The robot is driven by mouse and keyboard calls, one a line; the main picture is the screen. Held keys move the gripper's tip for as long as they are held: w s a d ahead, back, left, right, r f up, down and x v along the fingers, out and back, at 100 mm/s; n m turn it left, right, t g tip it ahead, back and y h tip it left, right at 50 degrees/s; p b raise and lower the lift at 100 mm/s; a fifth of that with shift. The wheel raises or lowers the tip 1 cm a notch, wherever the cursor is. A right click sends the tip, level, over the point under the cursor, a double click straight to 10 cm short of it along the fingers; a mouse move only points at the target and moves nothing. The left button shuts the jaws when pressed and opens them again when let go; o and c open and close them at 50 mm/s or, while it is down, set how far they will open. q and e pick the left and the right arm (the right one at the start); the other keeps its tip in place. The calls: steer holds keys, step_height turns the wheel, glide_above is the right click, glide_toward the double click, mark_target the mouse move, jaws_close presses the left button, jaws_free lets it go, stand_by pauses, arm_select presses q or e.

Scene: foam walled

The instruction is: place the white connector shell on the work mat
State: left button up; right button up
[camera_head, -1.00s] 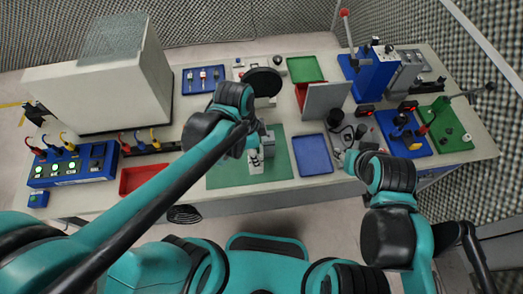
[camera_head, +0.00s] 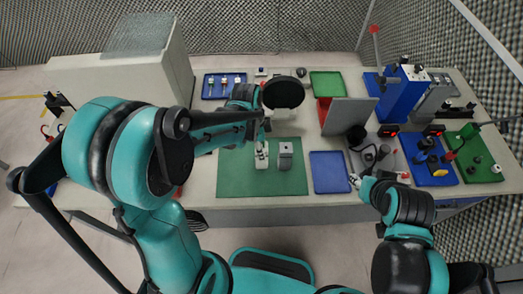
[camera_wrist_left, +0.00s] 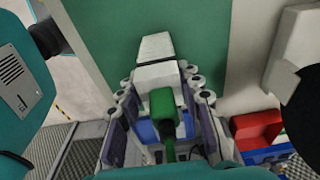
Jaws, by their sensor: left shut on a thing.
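The green work mat (camera_head: 232,180) lies flat near the bench's front edge. My left gripper (camera_head: 262,156) is over the mat, pointing down. In the left wrist view its fingers (camera_wrist_left: 158,84) are shut on the white connector shell (camera_wrist_left: 156,75), seen with the green mat behind it. I cannot tell whether the shell touches the mat. In the head view a pale grey block (camera_head: 285,156) shows beside the gripper; I cannot tell whether it is part of the shell. My right gripper (camera_head: 355,182) is by the blue tray's right edge, too small to read.
A blue tray (camera_head: 329,172) lies right of the mat. A round black disc (camera_head: 283,92) stands behind it. A red bin (camera_head: 323,112) and grey panel (camera_head: 350,115) stand back right, with a blue device (camera_head: 400,95) beyond. The mat's left part is bare.

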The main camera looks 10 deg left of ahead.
arm_select(q)
steer(key=shift+f, duration=0.3)
steer(key=o, duration=0.8)
steer(key=shift+f, duration=0.15)
steer(key=o, duration=0.4)
steer(key=shift+o, duration=0.2)
steer(key=shift+r, duration=0.2)
